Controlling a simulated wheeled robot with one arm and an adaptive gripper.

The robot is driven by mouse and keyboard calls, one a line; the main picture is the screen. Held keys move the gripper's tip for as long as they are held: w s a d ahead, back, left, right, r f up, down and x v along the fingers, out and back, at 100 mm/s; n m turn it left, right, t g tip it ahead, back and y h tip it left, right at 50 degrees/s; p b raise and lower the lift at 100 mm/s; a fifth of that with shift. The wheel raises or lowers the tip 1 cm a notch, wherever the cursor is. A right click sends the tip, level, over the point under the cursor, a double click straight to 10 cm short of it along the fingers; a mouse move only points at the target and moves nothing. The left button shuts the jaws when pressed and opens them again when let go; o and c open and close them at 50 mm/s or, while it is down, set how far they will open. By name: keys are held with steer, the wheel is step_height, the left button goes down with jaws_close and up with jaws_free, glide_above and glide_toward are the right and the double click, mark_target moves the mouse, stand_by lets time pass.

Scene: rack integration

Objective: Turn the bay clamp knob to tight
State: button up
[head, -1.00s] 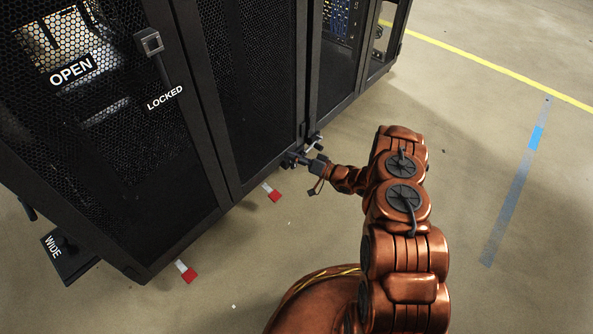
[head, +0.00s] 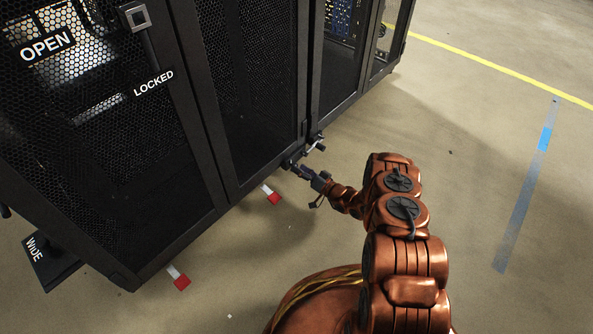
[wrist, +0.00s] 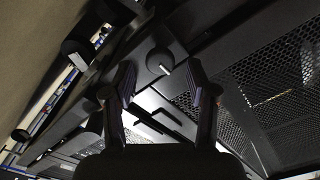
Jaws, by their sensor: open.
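A round dark knob (wrist: 160,60) with a white pointer mark shows in the wrist view on a dark panel of the rack. My gripper (wrist: 160,77) is open, with one finger on each side of the knob in the picture. I cannot tell whether the fingertips touch it or how far they reach around it. In the head view my gripper (head: 291,163) is low at the front edge of the black rack cabinet (head: 212,150), and the knob cannot be made out there.
A small metallic fitting (head: 316,143) sticks out at the cabinet's lower corner, close to my gripper. A door handle (head: 136,17) is beside OPEN and LOCKED labels. Red-and-white floor markers (head: 271,195) lie along the rack. The floor at the right is clear.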

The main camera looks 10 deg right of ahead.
steer(key=shift+x, duration=1)
steer(key=shift+c, duration=0.4)
jaws_close()
